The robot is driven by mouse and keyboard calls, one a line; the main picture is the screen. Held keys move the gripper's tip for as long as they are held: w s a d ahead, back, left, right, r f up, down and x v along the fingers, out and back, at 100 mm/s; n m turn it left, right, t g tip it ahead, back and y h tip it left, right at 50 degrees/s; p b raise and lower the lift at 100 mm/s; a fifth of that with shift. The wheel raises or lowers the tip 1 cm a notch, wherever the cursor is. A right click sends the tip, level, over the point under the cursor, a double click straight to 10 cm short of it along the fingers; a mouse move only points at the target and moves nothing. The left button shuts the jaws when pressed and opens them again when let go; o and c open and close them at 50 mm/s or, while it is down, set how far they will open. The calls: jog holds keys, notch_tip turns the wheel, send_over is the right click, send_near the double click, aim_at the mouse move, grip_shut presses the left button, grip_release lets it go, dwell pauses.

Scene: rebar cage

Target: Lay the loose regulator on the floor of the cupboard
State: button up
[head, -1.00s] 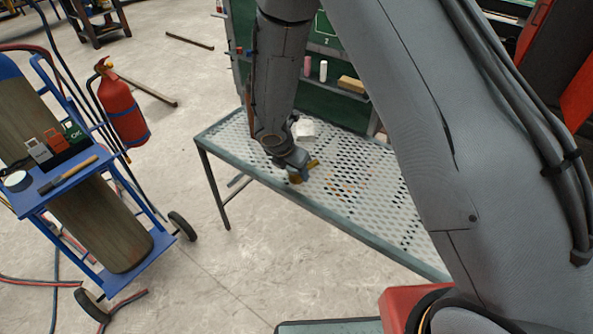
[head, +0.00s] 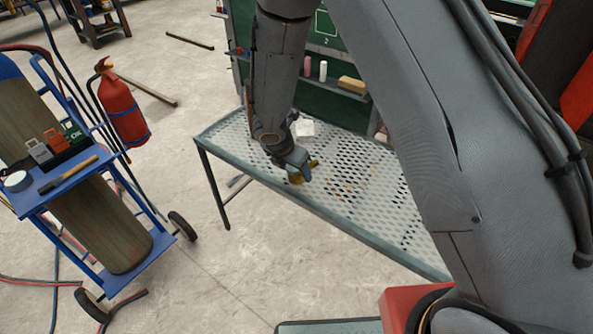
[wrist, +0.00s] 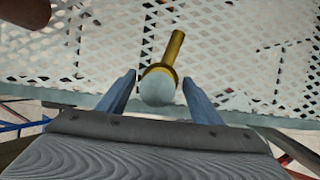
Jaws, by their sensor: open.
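The loose regulator, a brass stem (wrist: 173,48) with a round pale gauge face, is over the mesh table in the wrist view. Its gauge lies between the fingertips of my gripper (wrist: 159,82), which is open, with a finger on each side. I cannot tell whether either finger touches it. In the head view my gripper (head: 300,162) is low over the mesh table (head: 345,200), and the regulator's brass (head: 296,179) shows beside it, partly hidden. A green cupboard-like unit (head: 345,111) with shelves stands behind the table, partly hidden by my arm.
A white object (head: 304,128) lies on the table behind my gripper. A pink and a white cylinder and a tan block (head: 352,84) sit on a shelf of the green unit. A blue cylinder trolley (head: 75,180) with a red extinguisher (head: 122,108) stands at left. Bare floor lies between.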

jog(key=v, duration=1.1)
jog(key=shift+r, duration=0.2)
